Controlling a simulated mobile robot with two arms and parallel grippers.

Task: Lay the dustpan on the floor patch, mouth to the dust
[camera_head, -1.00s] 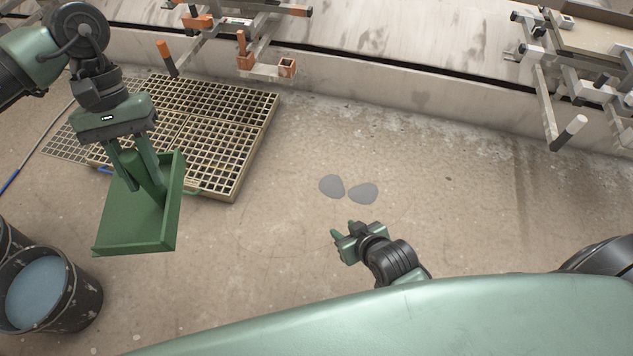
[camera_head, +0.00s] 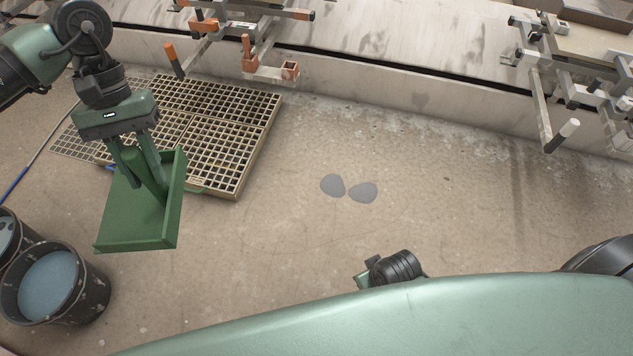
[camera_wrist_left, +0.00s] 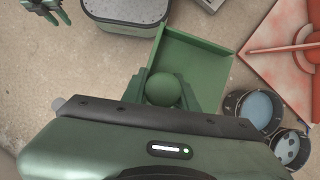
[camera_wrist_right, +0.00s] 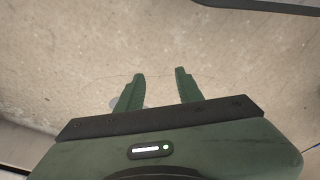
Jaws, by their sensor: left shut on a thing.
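My left gripper (camera_head: 140,178) is shut on the handle of the green dustpan (camera_head: 130,218) and holds it at the left, in front of the floor grate. The dustpan's open tray and raised walls also show in the left wrist view (camera_wrist_left: 200,58), with the round handle end between the fingers. Two flat grey patches, which look like the dust, lie on the bare floor: a left one (camera_head: 332,185) and a right one (camera_head: 363,192). The dustpan is well left of them. My right gripper (camera_wrist_right: 160,88) is open and empty; in the head view my body largely hides it.
A slatted floor grate (camera_head: 228,150) lies behind the dustpan. A dark bucket of bluish liquid (camera_head: 50,290) stands at the lower left, with another bucket partly in view beside it. Clamp racks (camera_head: 570,75) stand along the back. The floor around the grey patches is clear.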

